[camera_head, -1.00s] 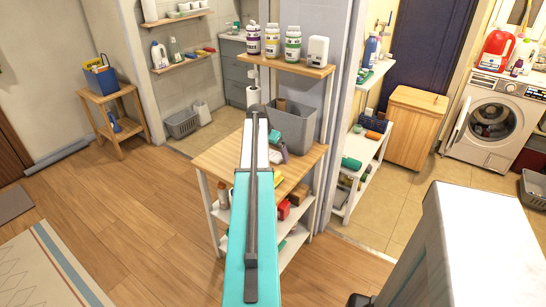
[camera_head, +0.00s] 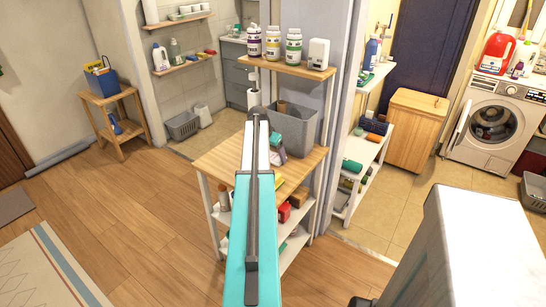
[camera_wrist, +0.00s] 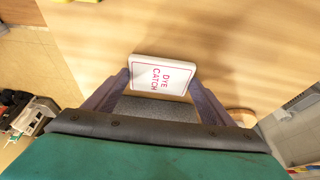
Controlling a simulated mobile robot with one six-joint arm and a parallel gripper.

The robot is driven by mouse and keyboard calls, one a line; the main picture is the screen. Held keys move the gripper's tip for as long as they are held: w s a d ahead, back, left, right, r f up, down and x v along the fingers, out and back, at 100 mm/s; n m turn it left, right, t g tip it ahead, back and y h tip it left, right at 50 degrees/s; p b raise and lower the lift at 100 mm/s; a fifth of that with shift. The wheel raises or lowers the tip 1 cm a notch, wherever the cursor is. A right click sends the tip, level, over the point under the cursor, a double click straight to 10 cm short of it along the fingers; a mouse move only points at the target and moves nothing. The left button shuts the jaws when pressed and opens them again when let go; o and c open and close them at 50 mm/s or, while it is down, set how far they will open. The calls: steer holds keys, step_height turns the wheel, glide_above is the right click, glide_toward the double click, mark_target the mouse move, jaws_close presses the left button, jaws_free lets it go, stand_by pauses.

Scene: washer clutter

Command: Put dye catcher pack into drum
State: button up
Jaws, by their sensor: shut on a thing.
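The dye catcher pack (camera_wrist: 161,76) is a small white box with red lettering reading "DYE CATCH", seen in the wrist view. My gripper (camera_wrist: 161,84) is shut on it, with a finger at each side. The wooden tabletop shows behind the pack in the wrist view. The washer (camera_head: 507,92) stands at the far right in the head view. Its round door (camera_head: 461,121) is swung open to the left, and the dark drum (camera_head: 492,123) shows inside.
A wooden-topped shelf unit (camera_head: 217,158) stands ahead, holding a grey bin (camera_head: 291,131) and clutter. Bottles stand on a raised shelf (camera_head: 287,66). A white rack (camera_head: 364,147) and wooden hamper (camera_head: 415,132) stand between it and the washer. Open floor lies left.

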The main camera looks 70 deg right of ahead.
mark_target(273, 158)
step_height(273, 158, up, 10)
steer(key=b, duration=0.1)
stand_by(0.6)
stand_by(0.7)
